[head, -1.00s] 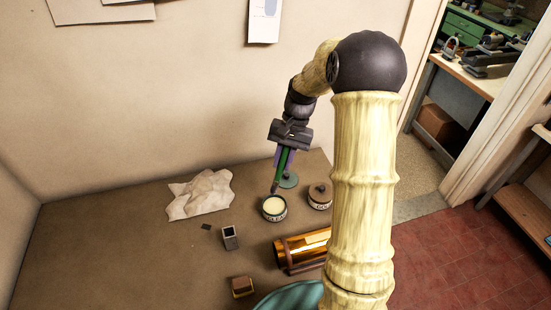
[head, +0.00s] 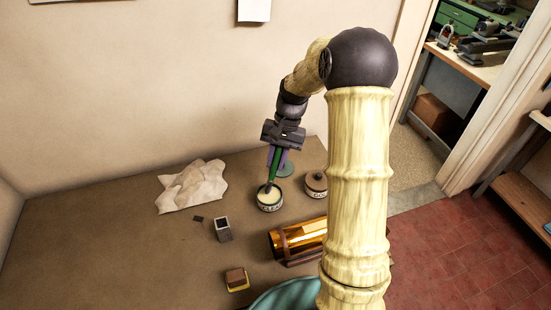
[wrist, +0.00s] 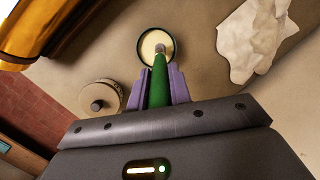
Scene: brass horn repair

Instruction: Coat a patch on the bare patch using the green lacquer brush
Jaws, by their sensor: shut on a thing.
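My gripper (head: 277,158) is shut on the green lacquer brush (head: 274,168) and points it downward. In the wrist view the green handle (wrist: 159,85) runs out between the purple fingers. The dark brush tip is within the mouth of an open jar (head: 270,208) of pale cream stuff. I cannot tell how deep the tip sits. The jar also shows in the wrist view (wrist: 142,52). The brass tube (head: 290,243) lies on a cradle to the right of and nearer than the jar, partly behind my arm. I cannot make out the bare patch on it.
A crumpled cloth (head: 192,187) lies left. A small grey box (head: 223,229), a dark chip (head: 198,218) and a brown block (head: 236,277) are on the table (head: 120,250).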

